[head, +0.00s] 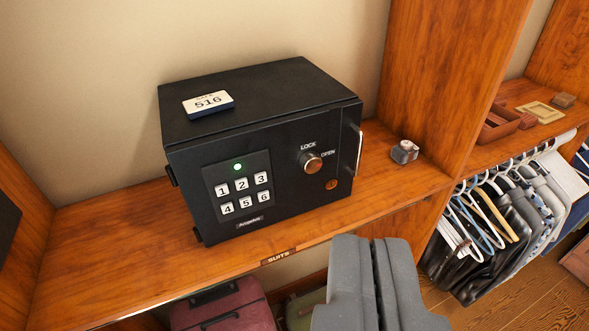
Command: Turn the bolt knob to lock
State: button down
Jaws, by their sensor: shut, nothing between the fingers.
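A black safe (275,140) stands on a wooden shelf. Its front has a round metal bolt knob (311,163) between the printed words LOCK, above it, and OPEN, to its right. I cannot tell which word the knob points at. A keypad (238,186) with a lit green light is left of the knob. A vertical handle (359,150) is at the door's right edge, and a small orange-brown round part (331,184) sits below the knob. My gripper (371,245) is at the bottom of the picture, shut and empty, in front of and below the knob, apart from the safe.
A 516 tag (208,104) lies on the safe. A small grey box (404,152) sits right of it, near a wooden upright (428,75). The shelf edge (130,296) runs below. Hanging clothes (513,215) are at right, and a maroon suitcase (222,308) is underneath.

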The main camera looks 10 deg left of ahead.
aim_at(310, 162)
jog(key=z, duration=1.05)
jog(key=k, duration=0.7)
jog(key=u, duration=0.95)
jog(key=i, duration=1)
jog(key=z, duration=0.05)
